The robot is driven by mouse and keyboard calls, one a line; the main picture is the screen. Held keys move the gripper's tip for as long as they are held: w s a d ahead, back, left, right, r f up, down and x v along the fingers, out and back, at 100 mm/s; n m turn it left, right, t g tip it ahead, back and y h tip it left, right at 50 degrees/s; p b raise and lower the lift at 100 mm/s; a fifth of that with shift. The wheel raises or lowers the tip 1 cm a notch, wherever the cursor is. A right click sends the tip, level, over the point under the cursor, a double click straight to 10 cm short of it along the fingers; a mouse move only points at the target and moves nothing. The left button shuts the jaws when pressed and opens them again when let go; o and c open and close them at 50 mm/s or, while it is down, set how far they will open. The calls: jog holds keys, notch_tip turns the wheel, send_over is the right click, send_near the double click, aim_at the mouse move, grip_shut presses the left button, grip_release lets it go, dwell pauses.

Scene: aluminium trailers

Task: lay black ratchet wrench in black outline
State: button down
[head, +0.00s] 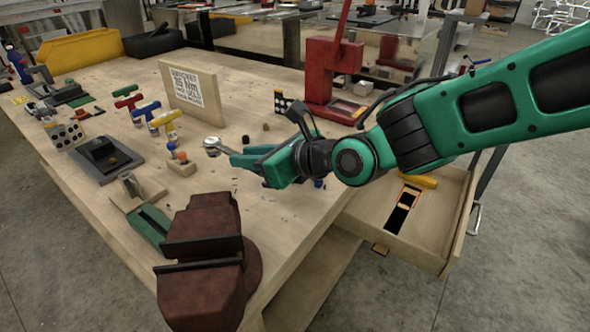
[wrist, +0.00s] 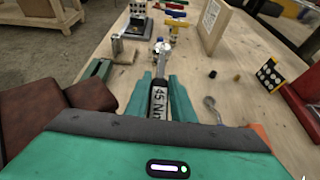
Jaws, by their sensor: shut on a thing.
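My gripper (head: 256,163) is shut on the black ratchet wrench and holds it above the workbench. In the wrist view the wrench's black handle (wrist: 158,103), marked 45 Nm, lies between the two green fingers and its silver head points away from me. In the head view the round silver ratchet head (head: 212,143) sticks out left of the fingertips, and the handle is mostly hidden. A black shape edged in orange (head: 398,219) lies in the open drawer (head: 430,238), below and right of my gripper. I cannot tell whether it is the black outline.
A dark red vise (head: 205,262) stands at the bench's near corner. A red press (head: 330,75) stands at the back right. A board with a printed sheet (head: 192,92), coloured T-handles and small blocks cover the left. A yellow item (head: 418,180) lies in the drawer's back.

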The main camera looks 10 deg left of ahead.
jog(key=shift+s+a+f, duration=0.25)
jog(key=shift+s+f, duration=0.1)
jog(key=shift+f, duration=0.35)
jog(key=w+d+f, duration=0.1)
jog(key=w+f, duration=0.1)
jog(key=w, duration=0.1)
jog(key=w+d+f, duration=0.2)
jog(key=w, duration=0.1)
jog(key=w+d+f, duration=0.2)
jog(key=w, duration=0.2)
jog(key=shift+d+f, duration=0.2)
jog(key=shift+f, duration=2.3)
jog(key=c, duration=1.5)
grip_release()
jog(key=shift+c, duration=0.2)
jog(key=shift+r, duration=0.1)
